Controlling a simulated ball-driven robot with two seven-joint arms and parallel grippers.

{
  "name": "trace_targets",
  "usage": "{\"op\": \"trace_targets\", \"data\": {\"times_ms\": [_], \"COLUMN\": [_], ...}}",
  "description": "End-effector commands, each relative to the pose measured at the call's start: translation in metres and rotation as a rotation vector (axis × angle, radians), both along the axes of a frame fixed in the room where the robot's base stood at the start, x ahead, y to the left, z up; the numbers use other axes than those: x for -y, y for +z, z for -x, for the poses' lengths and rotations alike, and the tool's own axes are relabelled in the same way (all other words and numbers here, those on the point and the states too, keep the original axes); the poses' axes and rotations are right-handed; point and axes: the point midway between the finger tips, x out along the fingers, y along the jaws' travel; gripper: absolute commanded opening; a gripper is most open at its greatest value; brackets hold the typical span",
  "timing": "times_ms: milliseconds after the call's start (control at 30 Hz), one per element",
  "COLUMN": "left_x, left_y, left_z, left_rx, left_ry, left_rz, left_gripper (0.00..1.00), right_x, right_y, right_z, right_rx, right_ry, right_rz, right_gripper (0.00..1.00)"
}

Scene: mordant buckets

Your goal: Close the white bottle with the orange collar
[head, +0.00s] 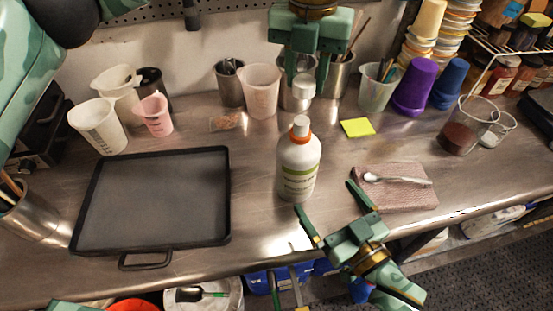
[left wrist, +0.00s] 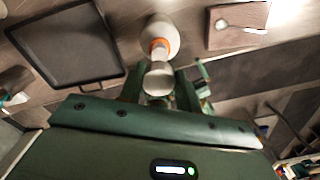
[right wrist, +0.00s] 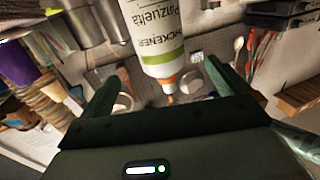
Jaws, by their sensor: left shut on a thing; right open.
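The white bottle (head: 299,172) stands upright on the metal bench, with a green-striped label, an orange collar (head: 301,139) and a pale spout on top. My left gripper (head: 306,78) is shut on a white cap (head: 304,89), held above and behind the bottle, apart from it. In the left wrist view the cap (left wrist: 158,80) shows in front of the bottle (left wrist: 165,33). My right gripper (head: 326,197) is open, low at the bottle's front right. In the right wrist view the bottle (right wrist: 155,30) appears ahead, between the finger directions, not gripped.
A black tray (head: 150,205) lies left of the bottle. Bench around the bottle's left side is clear.

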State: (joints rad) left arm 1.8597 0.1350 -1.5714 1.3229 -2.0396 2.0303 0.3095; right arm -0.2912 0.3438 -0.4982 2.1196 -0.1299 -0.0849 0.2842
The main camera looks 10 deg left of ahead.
Motion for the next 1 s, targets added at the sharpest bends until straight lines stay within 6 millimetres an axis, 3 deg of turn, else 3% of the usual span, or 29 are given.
{"op": "trace_targets", "data": {"times_ms": [467,1000], "left_x": [0.0,0.0], "left_y": [0.0,0.0], "left_z": [0.0,0.0], "left_rx": [-0.001,-0.001], "left_ry": [0.001,0.0], "left_rz": [0.0,0.0], "left_gripper": [0.13,0.13], "right_x": [-0.006,-0.056], "right_y": [0.0,0.0], "right_z": [-0.009,-0.087], "right_rx": [0.001,0.001], "right_ry": [-0.001,0.0], "right_rz": [-0.001,0.0], "right_gripper": [1.0,1.0]}}
